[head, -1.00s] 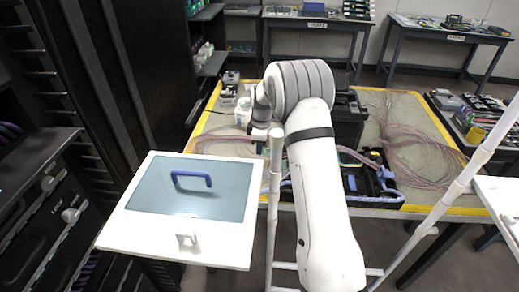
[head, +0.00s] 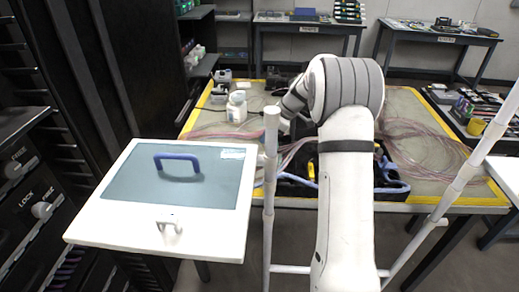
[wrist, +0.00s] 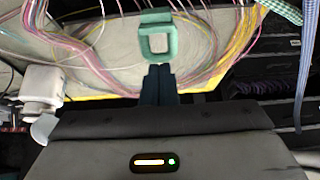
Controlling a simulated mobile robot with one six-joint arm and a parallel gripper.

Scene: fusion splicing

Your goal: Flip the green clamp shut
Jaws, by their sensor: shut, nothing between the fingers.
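The green clamp (wrist: 157,24) shows in the wrist view at the top middle, as a green frame with an opening in it. Its lower edge sits just above the tips of my gripper (wrist: 158,70), whose dark fingers are together and empty. I cannot tell whether the fingertips touch the clamp. In the head view my own arm hides the gripper and the clamp.
Pink and yellow cables run over the yellow-edged table (head: 420,100). A blue-handled toolbox (head: 390,180) is partly behind my arm. A white bottle (head: 236,107) stands to its left. A white-framed panel with a blue handle (head: 177,160) is at the near left.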

